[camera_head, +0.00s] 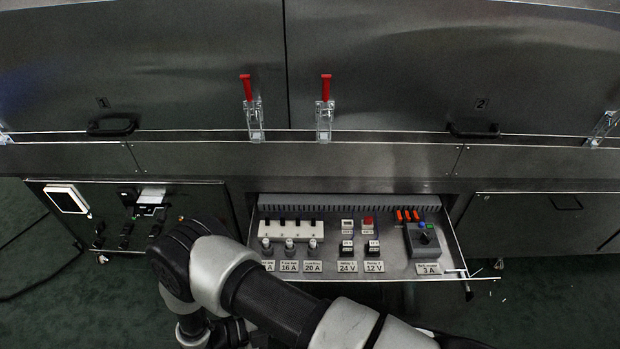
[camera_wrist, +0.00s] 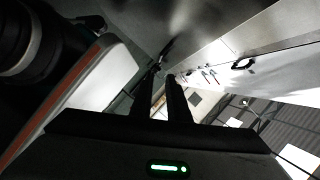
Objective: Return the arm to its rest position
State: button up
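My arm (camera_head: 225,275) is bent in front of the dryer in the head view, its elbow at the lower left and a link running to the lower right. My gripper is not clearly visible there. In the wrist view the two dark fingers of my gripper (camera_wrist: 163,80) stand apart with a gap between them and nothing held. They point past the underside of a bright metal panel (camera_wrist: 225,50).
An open drawer (camera_head: 385,268) with fuses, relays and labels sticks out beyond my arm. A control panel (camera_head: 105,240) is at left. Two red-handled latches (camera_head: 245,90) (camera_head: 326,90) and black door handles (camera_head: 112,128) (camera_head: 473,131) are above.

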jog(key=w+d+r+m+g+y, duration=0.2)
jog(key=w+r+m+y, duration=0.1)
jog(key=r+m, duration=0.6)
jog(key=w+d+r+m+g+y, duration=0.2)
jog(key=w+r+m+g, duration=0.1)
jog(key=r+m, duration=0.55)
jog(key=w+d+r+m+g+y, duration=0.25)
jog(key=r+m, duration=0.45)
jog(key=r, duration=0.5)
jog(key=s+d+r+m+t+y, duration=0.35)
jog(key=d+r+m, duration=0.35)
jog(key=m, duration=0.4)
jog(key=s+d+r+m+t+y, duration=0.3)
jog(key=s+d+r+m+t, duration=0.1)
jog(key=r+m, duration=0.65)
notch_tip(320, 180, up, 25)
jog(key=p, duration=2.5)
jog(key=shift+f+m+p, duration=0.15)
jog(key=shift+m+p, duration=0.2)
jog(key=shift+m, duration=0.05)
jog(key=shift+d, duration=0.1)
